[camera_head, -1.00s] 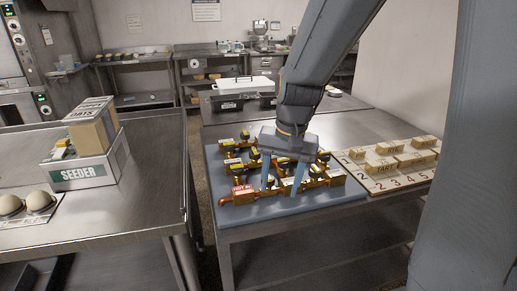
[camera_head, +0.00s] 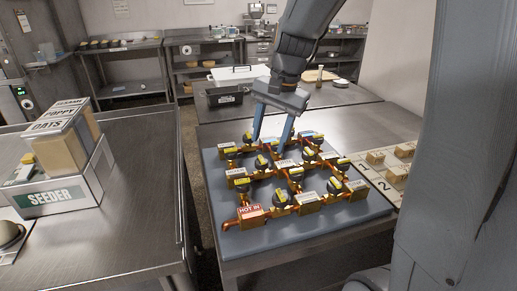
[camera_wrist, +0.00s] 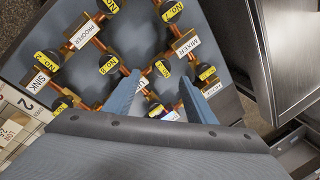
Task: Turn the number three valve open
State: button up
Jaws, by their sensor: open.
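A board (camera_head: 300,232) on the steel table carries a grid of copper pipes with several dark round valves, each with a yellow number tag. In the head view the tags are too small to read, and in the wrist view I cannot make out which valve is number three. My gripper (camera_head: 268,141) is open and empty, fingers pointing down at the far side of the pipe grid. In the wrist view, my gripper (camera_wrist: 158,80) has a yellow-tagged valve (camera_wrist: 163,70) between its fingertips; I cannot tell whether they touch it. Another tagged valve (camera_wrist: 109,66) lies to the left.
A red HOT IN label (camera_head: 250,211) marks the near left pipe block. White labels reading PROOFER (camera_wrist: 82,35), SINK (camera_wrist: 40,77) and MIXER (camera_wrist: 187,43) sit among the valves.

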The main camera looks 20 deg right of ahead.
aim_at(263, 158)
jog(key=shift+w+f, duration=0.15)
jog(key=shift+w, duration=0.1)
jog(key=shift+a+f, duration=0.15)
jog(key=shift+f, duration=0.15)
jog(key=f, duration=0.4)
jog(key=w+a+f, duration=0.1)
jog(key=f, duration=0.1)
jog(key=shift+f+p, duration=0.35)
jog(key=shift+p, duration=0.05)
jog(key=c, duration=1)
